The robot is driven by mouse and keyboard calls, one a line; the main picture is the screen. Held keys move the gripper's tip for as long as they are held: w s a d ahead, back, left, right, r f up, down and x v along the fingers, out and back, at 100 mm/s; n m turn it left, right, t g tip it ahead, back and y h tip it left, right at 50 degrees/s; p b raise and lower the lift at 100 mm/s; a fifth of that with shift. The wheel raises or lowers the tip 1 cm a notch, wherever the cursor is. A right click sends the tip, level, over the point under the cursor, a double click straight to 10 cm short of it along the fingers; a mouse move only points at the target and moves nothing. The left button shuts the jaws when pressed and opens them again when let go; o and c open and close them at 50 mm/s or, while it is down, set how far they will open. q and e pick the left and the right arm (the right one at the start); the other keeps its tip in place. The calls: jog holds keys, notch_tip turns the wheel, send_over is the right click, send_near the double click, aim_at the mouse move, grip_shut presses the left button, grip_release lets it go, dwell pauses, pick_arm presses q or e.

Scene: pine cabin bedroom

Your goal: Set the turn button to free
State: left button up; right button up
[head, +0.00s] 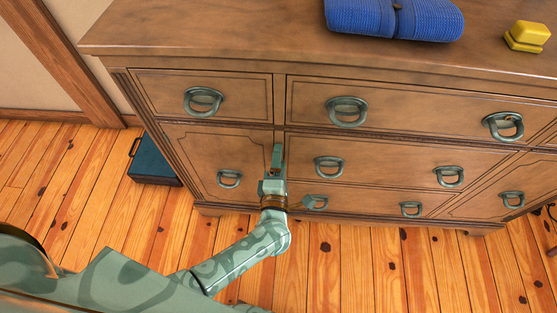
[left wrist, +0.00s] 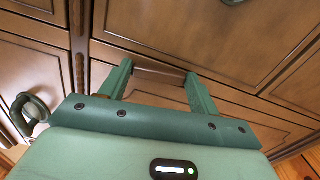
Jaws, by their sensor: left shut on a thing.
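The wooden dresser (head: 230,83) stands in front of me, with several drawers and dull green ring handles. My left gripper (head: 278,156) is at its front, at the upright strip between the left column and the middle drawers. In the left wrist view the two green fingers of the left gripper (left wrist: 159,74) are shut on a small brown bar, which looks like the turn button (left wrist: 158,67). The bar lies crosswise between the fingertips, close against the dresser front. In the head view my gripper hides it. My right gripper is not in view.
A folded blue towel (head: 394,18) and a yellow block-like object (head: 527,36) lie on the dresser top. A dark blue case (head: 153,163) is on the floor at the dresser's left side. The plank floor in front is clear.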

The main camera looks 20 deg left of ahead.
pick_arm(q)
jog(key=shift+s+f+m, duration=0.1)
jog(key=shift+m, duration=0.3)
jog(key=o, duration=0.9)
jog(key=shift+o, duration=0.4)
jog(key=shift+d, duration=0.1)
